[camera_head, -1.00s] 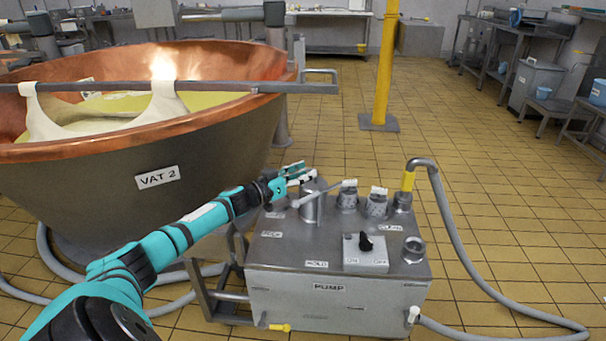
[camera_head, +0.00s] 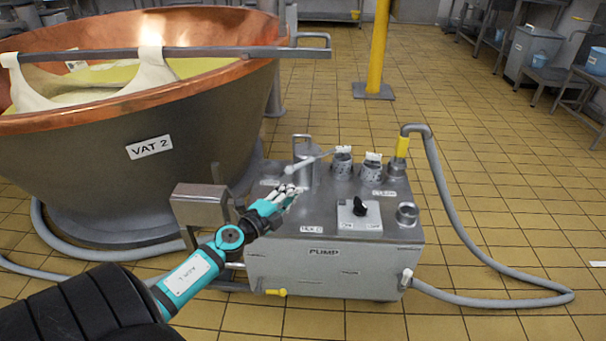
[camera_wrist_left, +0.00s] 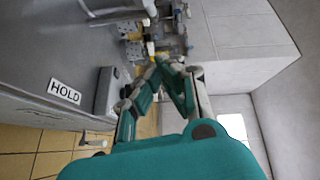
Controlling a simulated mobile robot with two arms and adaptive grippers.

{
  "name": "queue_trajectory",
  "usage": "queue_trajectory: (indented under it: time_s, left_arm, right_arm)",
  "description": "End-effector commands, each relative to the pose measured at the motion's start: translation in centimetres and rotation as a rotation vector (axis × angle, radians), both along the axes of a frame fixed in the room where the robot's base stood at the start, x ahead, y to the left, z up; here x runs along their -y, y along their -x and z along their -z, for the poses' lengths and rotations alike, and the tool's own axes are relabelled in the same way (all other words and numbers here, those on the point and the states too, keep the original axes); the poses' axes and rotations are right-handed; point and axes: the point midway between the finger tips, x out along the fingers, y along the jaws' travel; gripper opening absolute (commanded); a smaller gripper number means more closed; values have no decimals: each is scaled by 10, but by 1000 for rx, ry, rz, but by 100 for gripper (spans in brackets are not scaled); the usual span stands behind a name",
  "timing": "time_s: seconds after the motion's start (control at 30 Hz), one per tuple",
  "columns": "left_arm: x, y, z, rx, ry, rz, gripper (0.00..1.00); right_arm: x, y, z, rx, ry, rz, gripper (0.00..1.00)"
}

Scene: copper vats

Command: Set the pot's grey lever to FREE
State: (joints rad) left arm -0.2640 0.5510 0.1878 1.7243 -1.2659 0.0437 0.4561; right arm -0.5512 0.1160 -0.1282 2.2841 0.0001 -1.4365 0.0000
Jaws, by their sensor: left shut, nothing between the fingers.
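The pump box (camera_head: 330,262) has a grey metal pot (camera_head: 303,150) standing on its top at the back left. A grey lever (camera_head: 312,161) crosses the pot's front, slanting up to the right. A HOLD label (camera_head: 312,229) is at the box top's front edge; it also shows in the left wrist view (camera_wrist_left: 64,92). Other labels on the top are too small to read, so I cannot tell which is FREE. My left gripper (camera_head: 291,192) is shut and empty, just in front of the pot and below the lever in the picture. Touching cannot be told. My right gripper is out of view.
A black knob (camera_head: 360,206) on a switch box and several capped ports (camera_head: 371,167) stand right of the pot. A grey hose (camera_head: 447,215) loops off the right side. The copper vat (camera_head: 140,150) rises behind left.

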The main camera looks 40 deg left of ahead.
Motion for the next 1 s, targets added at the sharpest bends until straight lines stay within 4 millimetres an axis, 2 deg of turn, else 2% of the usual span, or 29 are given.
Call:
queue_trajectory:
  time_s: [0.2,0.43,0.5,0.6,0.8,1.0]
  left_arm:
    - [-2,-44,0,3,0,0,0]
    - [-3,-93,4,2,3,1,0]
    - [-14,-93,12,0,1,-1,0]
    - [-25,-94,13,0,3,1,0]
    - [-38,-97,13,0,4,2,0]
    - [-41,-98,12,-1,4,3,0]
  right_arm:
    - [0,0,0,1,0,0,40]
    - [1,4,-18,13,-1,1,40]
    - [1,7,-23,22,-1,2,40]
    - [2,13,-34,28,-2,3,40]
    - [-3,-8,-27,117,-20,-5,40]
    - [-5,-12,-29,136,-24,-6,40]
